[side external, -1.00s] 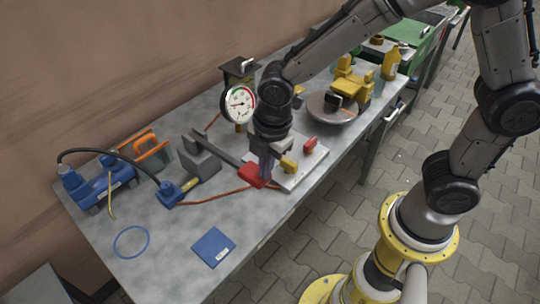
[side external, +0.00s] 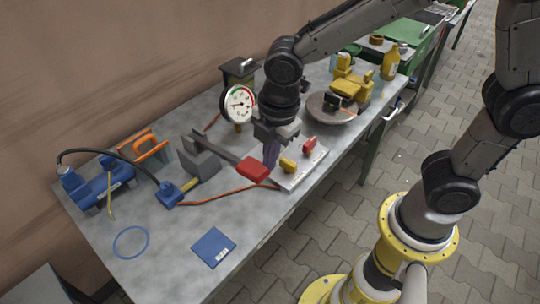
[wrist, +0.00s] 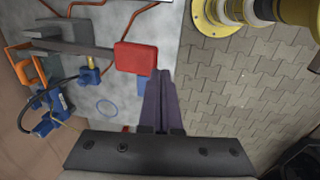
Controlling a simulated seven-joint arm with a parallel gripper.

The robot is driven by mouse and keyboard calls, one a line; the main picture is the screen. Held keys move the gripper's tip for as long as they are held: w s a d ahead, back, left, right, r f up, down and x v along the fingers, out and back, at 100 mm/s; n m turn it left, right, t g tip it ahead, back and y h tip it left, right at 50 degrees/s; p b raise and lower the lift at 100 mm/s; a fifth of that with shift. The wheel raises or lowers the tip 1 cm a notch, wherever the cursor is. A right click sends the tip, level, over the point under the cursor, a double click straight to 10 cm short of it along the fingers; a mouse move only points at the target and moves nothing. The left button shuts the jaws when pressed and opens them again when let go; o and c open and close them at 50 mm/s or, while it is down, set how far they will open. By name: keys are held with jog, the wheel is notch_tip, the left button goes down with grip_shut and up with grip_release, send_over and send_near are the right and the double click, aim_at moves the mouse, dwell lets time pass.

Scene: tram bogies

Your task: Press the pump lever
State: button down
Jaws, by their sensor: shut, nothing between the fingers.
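The pump lever is a dark bar (side external: 217,149) ending in a red grip (side external: 250,168), reaching out from a grey block (side external: 198,157) on the table. The wrist view shows the red grip (wrist: 135,57) to the left of the fingertips. My gripper (side external: 270,165) points down with its purple fingers together and nothing between them. The fingers are just right of the red grip in the side view; I cannot tell whether they touch it. A round pressure gauge (side external: 239,104) with a white dial stands behind the lever.
A pale plate (side external: 302,173) with yellow and red blocks lies right of my gripper. A blue pump unit (side external: 105,183) with a black hose is at the left. A yellow clamp (side external: 352,84) and round disc (side external: 332,107) stand farther right.

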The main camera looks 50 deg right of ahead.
notch_tip(320, 180, up, 11)
jog(key=g, duration=0.3)
send_over(251, 167)
jog(key=w, duration=0.2)
jog(key=shift+w, duration=0.2)
jog(key=shift+f, duration=0.1)
jog(key=f, duration=0.4)
jog(key=s+f, duration=0.1)
jog(key=f, duration=0.4)
jog(key=s+f, duration=0.1)
jog(key=f, duration=0.3)
jog(key=shift+f, duration=0.4)
